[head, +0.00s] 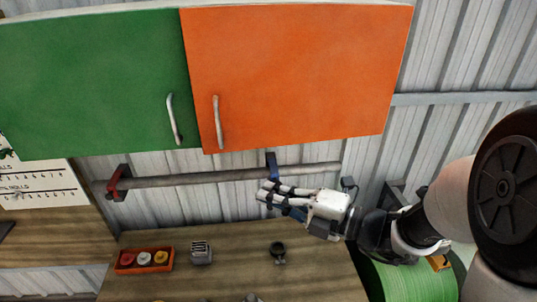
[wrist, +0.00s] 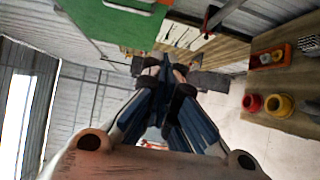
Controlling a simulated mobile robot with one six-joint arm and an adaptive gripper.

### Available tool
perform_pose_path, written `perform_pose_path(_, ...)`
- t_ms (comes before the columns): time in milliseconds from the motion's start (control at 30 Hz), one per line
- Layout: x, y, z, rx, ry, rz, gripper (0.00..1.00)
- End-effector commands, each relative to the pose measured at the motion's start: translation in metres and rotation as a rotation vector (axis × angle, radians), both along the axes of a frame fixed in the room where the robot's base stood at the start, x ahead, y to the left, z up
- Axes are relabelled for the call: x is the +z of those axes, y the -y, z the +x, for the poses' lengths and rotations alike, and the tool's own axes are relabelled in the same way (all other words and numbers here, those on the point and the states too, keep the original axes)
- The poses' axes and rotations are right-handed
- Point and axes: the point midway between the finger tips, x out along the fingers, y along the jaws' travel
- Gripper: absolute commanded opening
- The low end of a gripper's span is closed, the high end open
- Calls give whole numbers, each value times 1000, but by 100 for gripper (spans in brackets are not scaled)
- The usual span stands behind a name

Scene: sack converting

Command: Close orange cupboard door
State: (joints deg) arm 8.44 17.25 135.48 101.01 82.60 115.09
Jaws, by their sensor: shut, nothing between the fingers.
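The orange cupboard door (head: 295,75) hangs at the upper middle of the head view, beside the green door (head: 90,85). It lies nearly flush with the green door. Its lower left corner sits slightly lower than the green door's edge, and I cannot tell whether a small gap is left. Its pale handle (head: 217,122) is near its left edge. My gripper (head: 265,193) is below the orange door, apart from it, pointing left with its fingers shut and empty. In the wrist view the shut fingers (wrist: 168,78) point ahead, and the green door (wrist: 115,18) shows at the top.
A wall rail (head: 215,177) with a red bracket and a blue bracket runs behind my gripper. The wooden bench (head: 225,240) below holds an orange tray (head: 145,260), a small grey block (head: 201,252) and a black round part (head: 278,250). A green roll (head: 405,280) stands at lower right.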

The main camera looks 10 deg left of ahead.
Motion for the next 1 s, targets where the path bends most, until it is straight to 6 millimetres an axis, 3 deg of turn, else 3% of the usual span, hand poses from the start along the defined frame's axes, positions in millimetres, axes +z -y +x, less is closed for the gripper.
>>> perform_pose_path(233,1,-18,10,-8,-19,40,0)
perform_pose_path(633,2,-95,41,-8,-17,37,0)
perform_pose_path(800,2,-103,66,-12,-16,36,0)
perform_pose_path(1000,2,-107,78,-13,-16,37,0)
